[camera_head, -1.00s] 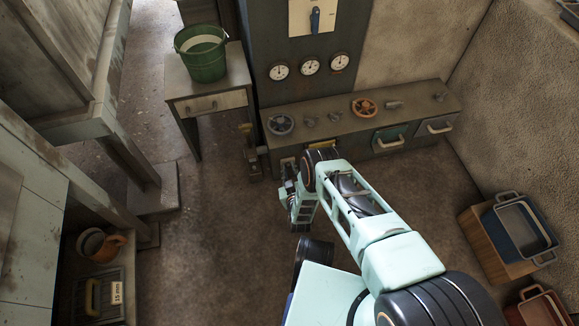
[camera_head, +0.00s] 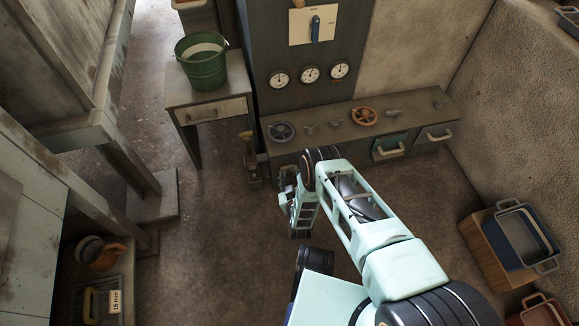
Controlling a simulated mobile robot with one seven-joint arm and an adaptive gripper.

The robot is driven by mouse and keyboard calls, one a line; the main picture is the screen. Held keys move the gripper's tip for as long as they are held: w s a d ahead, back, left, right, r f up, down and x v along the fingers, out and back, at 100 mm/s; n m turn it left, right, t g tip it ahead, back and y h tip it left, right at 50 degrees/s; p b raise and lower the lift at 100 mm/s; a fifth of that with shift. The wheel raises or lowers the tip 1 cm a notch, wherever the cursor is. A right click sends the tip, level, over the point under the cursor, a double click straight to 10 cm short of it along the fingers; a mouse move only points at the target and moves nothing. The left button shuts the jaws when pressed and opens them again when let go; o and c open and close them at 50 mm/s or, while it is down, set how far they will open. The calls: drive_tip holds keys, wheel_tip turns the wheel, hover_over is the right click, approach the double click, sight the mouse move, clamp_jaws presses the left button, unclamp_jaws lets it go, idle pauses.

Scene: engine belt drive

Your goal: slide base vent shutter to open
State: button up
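I cannot clearly make out a base vent shutter. The long low grey cabinet (camera_head: 400,108) stands against the back wall, and its left front is partly hidden behind my arm. Two drawer-like fronts with pale handles, one green (camera_head: 388,147) and one grey (camera_head: 434,134), show at its right. My gripper (camera_head: 287,178) is low in front of the cabinet's left end, seen from behind and above. Its fingertips are too small and covered to tell whether they are open or touch anything.
Handwheels (camera_head: 364,116) sit on the cabinet top under three gauges (camera_head: 310,74). A side table with a green bucket (camera_head: 203,66) stands at left. Blue trays (camera_head: 522,238) on a wooden box are at right. A ribbed panel (camera_head: 101,298) lies lower left. The middle floor is clear.

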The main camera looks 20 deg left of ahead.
wheel_tip(320, 180, up, 8)
drive_tip(key=shift+f, duration=0.1)
idle(0.5)
